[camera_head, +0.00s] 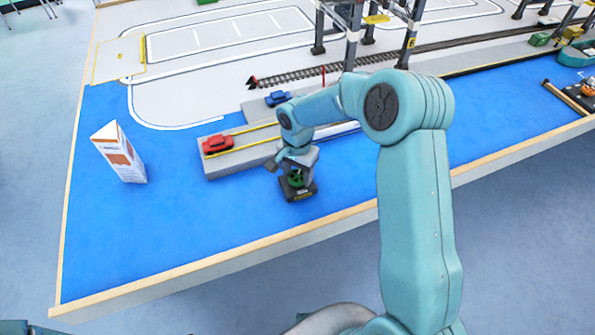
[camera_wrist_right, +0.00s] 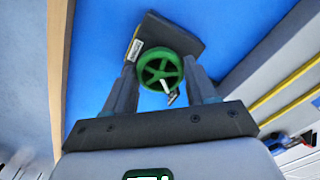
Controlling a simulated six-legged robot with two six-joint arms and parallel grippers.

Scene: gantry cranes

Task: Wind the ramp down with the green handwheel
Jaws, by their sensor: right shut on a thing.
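The green handwheel (camera_head: 296,180) sits on a small dark box (camera_head: 300,194) on the blue area near the table's front edge. My right gripper (camera_head: 297,168) reaches down over it and partly hides it. In the right wrist view the green handwheel (camera_wrist_right: 160,72) with its spokes and small pale crank knob lies between the fingers of my right gripper (camera_wrist_right: 160,80), which is shut on its rim. A grey ramp-like slab (camera_head: 240,160) with yellow edge lines lies just behind, with a red car (camera_head: 218,144) on its left end. My left gripper is not in view.
A white and orange folded card (camera_head: 120,152) stands at left on the blue area. A blue car (camera_head: 277,98) and rail track (camera_head: 310,75) lie behind the slab. Gantry crane legs (camera_head: 353,35) rise at the back. Open blue surface lies left of the handwheel.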

